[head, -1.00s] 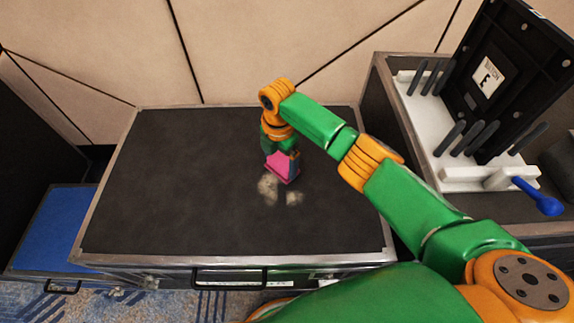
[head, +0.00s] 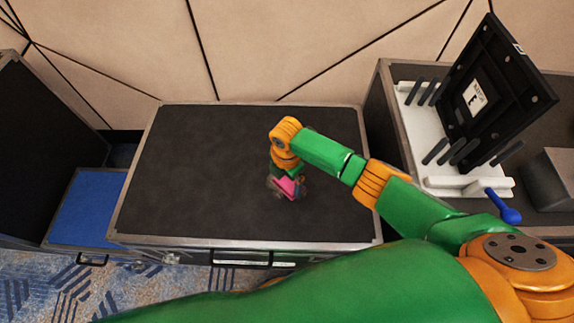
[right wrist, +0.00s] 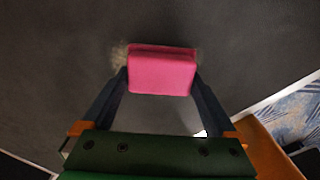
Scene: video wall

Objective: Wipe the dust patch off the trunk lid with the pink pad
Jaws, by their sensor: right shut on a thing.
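The pink pad (head: 289,187) is in my right gripper (head: 287,182), low over the dark trunk lid (head: 200,160). In the right wrist view the pad (right wrist: 161,72) sits between the two fingers of my right gripper (right wrist: 160,84), which are shut on its sides. The pale dust patch (right wrist: 118,54) shows at the pad's left edge, with a fainter trace by its upper right corner; the pad hides the rest. I cannot tell whether the pad touches the lid. My left gripper is not in view.
A case at the right holds a white rack (head: 437,140), black panel (head: 497,92) and blue-handled tool (head: 505,207). A blue-topped case (head: 87,208) stands at the left. A panelled wall (head: 250,50) rises behind. Most of the lid is clear.

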